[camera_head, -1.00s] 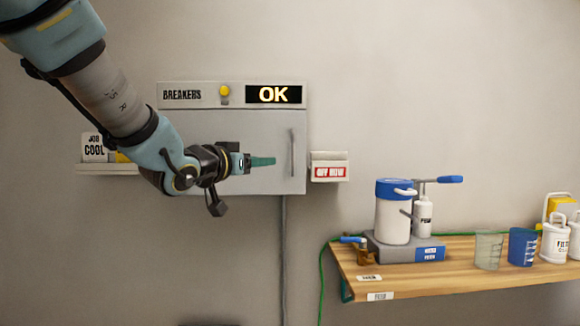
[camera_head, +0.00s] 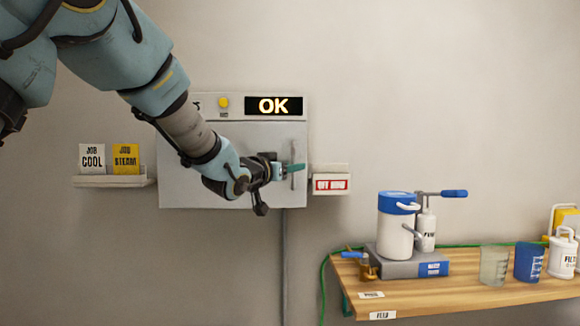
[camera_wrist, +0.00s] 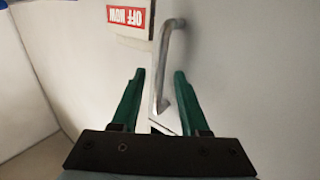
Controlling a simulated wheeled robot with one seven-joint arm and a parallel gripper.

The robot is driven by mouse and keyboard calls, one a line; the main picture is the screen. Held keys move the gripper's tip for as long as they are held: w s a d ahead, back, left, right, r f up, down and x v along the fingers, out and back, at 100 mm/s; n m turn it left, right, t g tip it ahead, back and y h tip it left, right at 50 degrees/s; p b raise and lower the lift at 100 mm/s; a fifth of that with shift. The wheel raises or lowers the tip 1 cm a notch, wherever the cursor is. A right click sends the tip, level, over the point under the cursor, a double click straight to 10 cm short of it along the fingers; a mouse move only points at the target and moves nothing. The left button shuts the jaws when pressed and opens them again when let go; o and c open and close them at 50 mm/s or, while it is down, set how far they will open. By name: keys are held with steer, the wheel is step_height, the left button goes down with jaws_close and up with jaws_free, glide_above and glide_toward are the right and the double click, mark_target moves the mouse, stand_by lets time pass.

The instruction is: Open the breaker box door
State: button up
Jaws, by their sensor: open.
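The breaker box (camera_head: 180,187) is a grey wall box with a lit OK display (camera_head: 273,106) and a yellow button on top. Its door is shut. A vertical metal bar handle (camera_head: 292,178) is at the door's right edge, partly hidden by my fingers in the head view. My gripper (camera_head: 292,169) is at the handle. In the wrist view my gripper (camera_wrist: 157,95) is open, with its green fingers on either side of the handle's near end (camera_wrist: 175,60). I see no finger closed on the handle.
A small box labelled OFF NOW (camera_head: 330,183) is on the wall just right of the door edge. A shelf (camera_head: 110,182) with two job cards is at the left. A wooden bench (camera_head: 460,295) with a white-and-blue canister and cups is at lower right.

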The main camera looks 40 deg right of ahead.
jaws_close()
stand_by(0.3)
stand_by(1.1)
